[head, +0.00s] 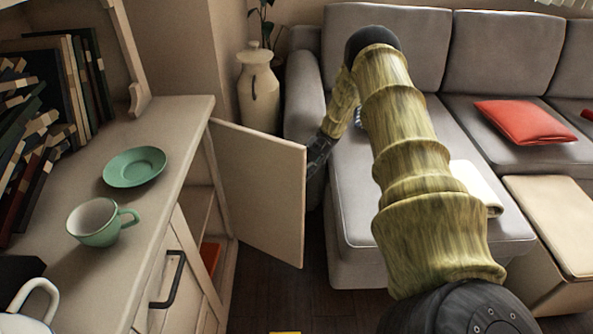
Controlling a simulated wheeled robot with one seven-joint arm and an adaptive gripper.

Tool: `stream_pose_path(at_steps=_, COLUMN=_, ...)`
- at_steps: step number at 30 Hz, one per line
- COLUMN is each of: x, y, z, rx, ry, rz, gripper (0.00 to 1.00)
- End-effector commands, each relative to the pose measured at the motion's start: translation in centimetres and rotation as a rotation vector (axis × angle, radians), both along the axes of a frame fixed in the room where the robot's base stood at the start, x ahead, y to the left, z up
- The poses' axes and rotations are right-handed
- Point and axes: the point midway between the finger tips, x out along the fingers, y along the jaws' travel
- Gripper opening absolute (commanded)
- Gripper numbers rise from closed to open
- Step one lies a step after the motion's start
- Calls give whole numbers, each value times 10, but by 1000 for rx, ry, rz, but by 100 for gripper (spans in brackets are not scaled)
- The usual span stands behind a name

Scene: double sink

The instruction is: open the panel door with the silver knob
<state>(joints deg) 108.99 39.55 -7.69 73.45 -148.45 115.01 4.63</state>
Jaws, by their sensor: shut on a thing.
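The panel door (258,188) is a pale cream panel that stands swung out from the far end of the cabinet (150,228), so the cabinet's inside shows. I see the door's inner face. The silver knob is not visible; the outer face is turned away from me. My gripper (318,152) is at the door's free edge, partly hidden behind it. It is shut at the door's knob side, but the grip itself is hidden.
A green saucer (134,167), a green cup (97,222) and books (72,85) are on the cabinet top. A black drawer handle (169,279) sticks out in front. A grey sofa (376,225) stands close to the right of the door. A cream vase (258,92) stands behind it.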

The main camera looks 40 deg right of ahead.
Motion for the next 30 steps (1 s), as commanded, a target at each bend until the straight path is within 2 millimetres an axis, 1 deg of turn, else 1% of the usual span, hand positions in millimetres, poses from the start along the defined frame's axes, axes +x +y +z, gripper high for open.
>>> stream_pose_path(at_steps=10, x=-1, y=-1, z=-2, rx=-1, ry=3, rz=1, gripper=0)
stream_pose_path(at_steps=11, x=-1, y=-1, z=-2, rx=-1, ry=3, rz=1, gripper=31)
stream_pose_path(at_steps=12, x=-1, y=-1, z=-2, rx=-1, ry=3, rz=1, gripper=38)
stream_pose_path(at_steps=14, x=-1, y=-1, z=-1, rx=-1, ry=3, rz=1, gripper=49)
stream_pose_path(at_steps=25, x=0, y=0, z=1, rx=-1, ry=1, rz=2, gripper=50)
stream_pose_path(at_steps=30, x=0, y=-1, z=13, rx=-1, ry=-1, rz=1, gripper=50)
